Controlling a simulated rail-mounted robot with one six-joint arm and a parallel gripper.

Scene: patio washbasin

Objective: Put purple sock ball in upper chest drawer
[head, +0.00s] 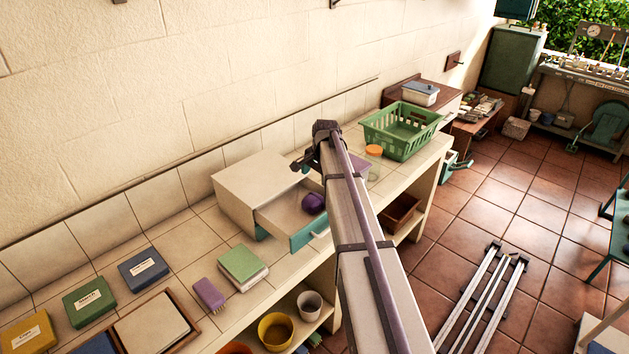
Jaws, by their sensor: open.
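A small white chest (247,188) stands on the tiled counter against the wall. Its drawer (283,212) is pulled out, with a teal front and a pale handle. A strip of teal shows beneath it at the chest, so it looks like the upper drawer. The purple sock ball (314,203) lies inside the open drawer, toward its right side. My gripper (303,167) is above and behind the ball, near the chest's right end, apart from the ball and empty. Its jaws are open; the fingertips are small and partly hidden by my arm.
A green basket (402,130) and a jar with an orange lid (374,153) stand right of the chest. A purple brush (209,293), a green sponge-like block (242,265) and labelled boxes (143,268) lie left. Pots (275,331) sit on the shelf below.

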